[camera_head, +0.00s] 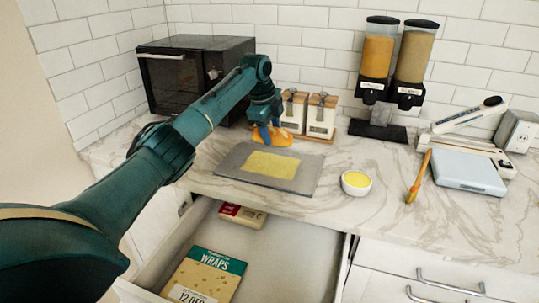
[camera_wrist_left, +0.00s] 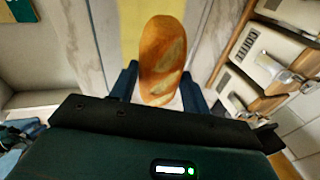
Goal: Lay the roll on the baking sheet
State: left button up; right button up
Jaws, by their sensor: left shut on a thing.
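A brown bread roll (camera_head: 279,137) is held in my left gripper (camera_head: 268,131), behind the far edge of the baking sheet in the head view. In the left wrist view the roll (camera_wrist_left: 162,58) lies lengthwise between the two blue fingers, which are shut on it. I cannot tell how high the roll is above the counter. The grey baking sheet (camera_head: 303,183) lies flat at the counter's front edge, with a yellow sheet (camera_head: 270,164) on its middle. My right gripper is not in view.
Two labelled canisters (camera_head: 321,116) stand close behind the roll, with a black oven (camera_head: 165,85) to the left. A bowl of yellow stuff (camera_head: 356,183) and a brush (camera_head: 418,178) lie right of the sheet. An open drawer (camera_head: 290,247) holds a wraps packet (camera_head: 206,275) below.

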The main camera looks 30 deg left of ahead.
aim_at(273, 163)
pick_arm(q)
jog(key=shift+w+a+r, duration=0.25)
jog(key=shift+w+r, duration=0.1)
jog(key=shift+w, duration=0.1)
jog(key=shift+w+a+f, duration=0.1)
jog(key=shift+w+a, duration=0.05)
notch_tip(273, 163, down, 10)
jog(key=shift+r+p, duration=0.25)
jog(key=shift+p, duration=0.3)
jog(key=shift+f, duration=0.15)
jog(key=o, duration=0.7)
jog(key=v, duration=1.2)
